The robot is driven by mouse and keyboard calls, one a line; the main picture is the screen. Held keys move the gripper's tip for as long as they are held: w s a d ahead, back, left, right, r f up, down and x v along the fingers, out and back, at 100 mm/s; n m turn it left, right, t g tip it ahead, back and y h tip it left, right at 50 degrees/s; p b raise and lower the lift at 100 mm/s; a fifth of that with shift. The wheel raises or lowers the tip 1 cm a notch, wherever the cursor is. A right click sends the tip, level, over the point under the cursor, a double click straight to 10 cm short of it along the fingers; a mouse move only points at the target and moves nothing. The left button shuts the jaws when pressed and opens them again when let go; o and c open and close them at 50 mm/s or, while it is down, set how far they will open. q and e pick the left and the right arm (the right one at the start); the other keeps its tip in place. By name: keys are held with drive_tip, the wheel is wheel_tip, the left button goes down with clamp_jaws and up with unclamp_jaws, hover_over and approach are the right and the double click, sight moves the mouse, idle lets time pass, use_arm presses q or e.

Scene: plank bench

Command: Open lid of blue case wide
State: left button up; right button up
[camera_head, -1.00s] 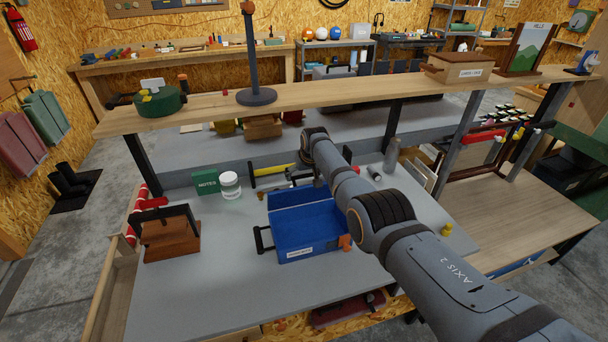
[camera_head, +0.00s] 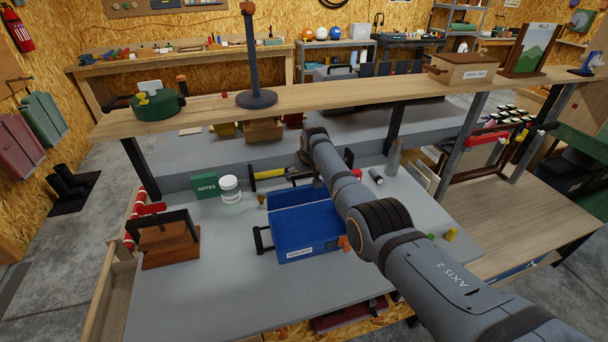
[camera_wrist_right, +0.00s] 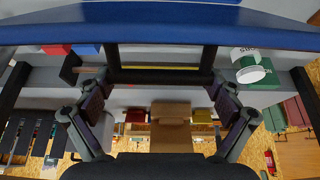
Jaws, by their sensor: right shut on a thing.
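The blue case (camera_head: 308,246) stands on the grey bench, with a pale label on its front and an orange catch at its front right. Its blue lid (camera_head: 298,198) is raised at the back, and the case is open. In the right wrist view a blue edge (camera_wrist_right: 160,30) spans the top, with a black U-shaped handle (camera_wrist_right: 160,78) against it. My right gripper (camera_wrist_right: 160,100) has a finger at each end of this handle and is shut on it. In the head view the gripper is behind the lid, largely hidden by my right arm. My left gripper is not in view.
A green NOTES box (camera_head: 205,187) and a white jar (camera_head: 230,188) stand left of the case. A brown block with a black handle (camera_head: 170,245) is further left. A grey bottle (camera_head: 393,158) stands back right. A wooden shelf (camera_head: 330,92) spans behind. The front left bench is clear.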

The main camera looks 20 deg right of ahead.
idle(0.6)
drive_tip(key=o, duration=1.3)
drive_tip(key=shift+o, duration=0.2)
drive_tip(key=shift+w+f, duration=0.1)
drive_tip(key=v, duration=1.1)
drive_tip(key=shift+s+r, duration=0.2)
drive_tip(key=shift+r, duration=0.15)
drive_tip(key=shift+c, duration=0.3)
